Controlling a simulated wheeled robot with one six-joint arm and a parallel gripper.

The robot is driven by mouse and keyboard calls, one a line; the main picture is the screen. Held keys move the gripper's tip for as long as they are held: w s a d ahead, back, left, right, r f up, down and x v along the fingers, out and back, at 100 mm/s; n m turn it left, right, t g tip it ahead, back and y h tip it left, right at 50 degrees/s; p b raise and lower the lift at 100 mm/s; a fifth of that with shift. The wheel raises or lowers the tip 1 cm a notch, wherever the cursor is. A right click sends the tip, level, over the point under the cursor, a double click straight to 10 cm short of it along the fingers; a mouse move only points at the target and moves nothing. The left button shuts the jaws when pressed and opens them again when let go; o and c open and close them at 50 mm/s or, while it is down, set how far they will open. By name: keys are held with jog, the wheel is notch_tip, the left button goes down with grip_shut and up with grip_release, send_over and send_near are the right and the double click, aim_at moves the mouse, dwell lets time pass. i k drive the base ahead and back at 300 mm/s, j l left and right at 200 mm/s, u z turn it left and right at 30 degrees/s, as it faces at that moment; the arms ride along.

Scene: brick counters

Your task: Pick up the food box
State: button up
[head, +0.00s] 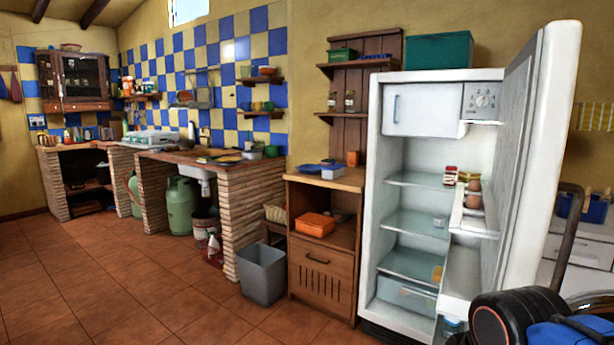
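I cannot tell for certain which thing is the food box. An orange box (315,224) with a lid sits on the open middle shelf of the wooden cabinet, left of the fridge. A small orange-yellow packet (437,274) stands low inside the open fridge. A small red-and-white container (450,175) stands on an upper fridge shelf. A blue item (307,169) and small boxes lie on the cabinet top.
The white fridge (430,90) stands with its door (540,150) swung open to the right. A grey bin (262,274) stands left of the cabinet (322,262). Tiled floor (110,290) is clear at left.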

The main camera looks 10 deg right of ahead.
aim_at(326, 175)
jog(key=i+j, duration=0.15)
jog(key=j, duration=0.25)
jog(key=i+j, duration=0.2)
jog(key=j, duration=0.15)
jog(key=i+j+z, duration=0.1)
jog(key=j, duration=0.3)
jog(key=i+j, duration=0.2)
jog(key=j, duration=0.2)
jog(key=i+j, duration=0.15)
jog(key=j, duration=0.2)
